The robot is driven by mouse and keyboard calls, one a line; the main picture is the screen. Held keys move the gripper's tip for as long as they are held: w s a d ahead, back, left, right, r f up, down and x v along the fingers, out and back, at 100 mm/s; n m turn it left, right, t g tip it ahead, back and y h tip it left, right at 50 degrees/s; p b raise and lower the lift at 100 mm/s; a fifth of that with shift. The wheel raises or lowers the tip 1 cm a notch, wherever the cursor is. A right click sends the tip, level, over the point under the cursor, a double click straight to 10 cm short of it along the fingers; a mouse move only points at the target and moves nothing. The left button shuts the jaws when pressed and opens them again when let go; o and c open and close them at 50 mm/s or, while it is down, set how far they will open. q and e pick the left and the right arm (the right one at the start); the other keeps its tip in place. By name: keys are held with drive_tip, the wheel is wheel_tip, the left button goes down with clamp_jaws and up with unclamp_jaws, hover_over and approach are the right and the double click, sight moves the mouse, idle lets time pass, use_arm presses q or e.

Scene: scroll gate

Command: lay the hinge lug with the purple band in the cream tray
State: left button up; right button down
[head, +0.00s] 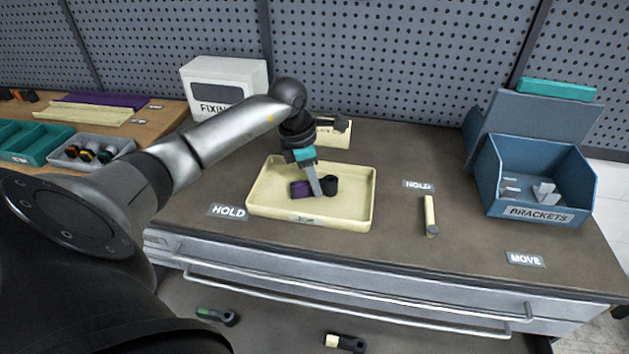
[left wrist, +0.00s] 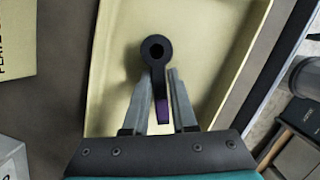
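The hinge lug with the purple band (head: 300,188) lies in the cream tray (head: 361,207), its black ring end to the right. My left gripper (head: 315,186) reaches down into the tray over the lug's middle. In the left wrist view, the lug's black ring (left wrist: 156,50) extends past the fingertips and its purple band (left wrist: 162,109) lies between the fingers. The left gripper (left wrist: 160,76) looks slightly open, with a narrow gap beside the lug on the right. The tray floor (left wrist: 205,50) shows around it. My right gripper is not in view.
A cream-handled piece (head: 429,211) lies right of the tray by a HOLD label. A blue BRACKETS bin (head: 540,213) stands further right. A white box (head: 222,85) and small cream bin (head: 334,138) stand behind. Green-banded (head: 215,315) and cream-banded (head: 345,343) lugs lie below in front.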

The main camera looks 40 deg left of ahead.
sight(302, 183)
use_arm(q)
drive_tip(key=o, duration=0.3)
drive_tip(key=shift+o, duration=0.2)
drive_tip(key=shift+r, duration=0.15)
drive_tip(key=p+v, duration=0.1)
drive_tip(key=v, duration=1.1)
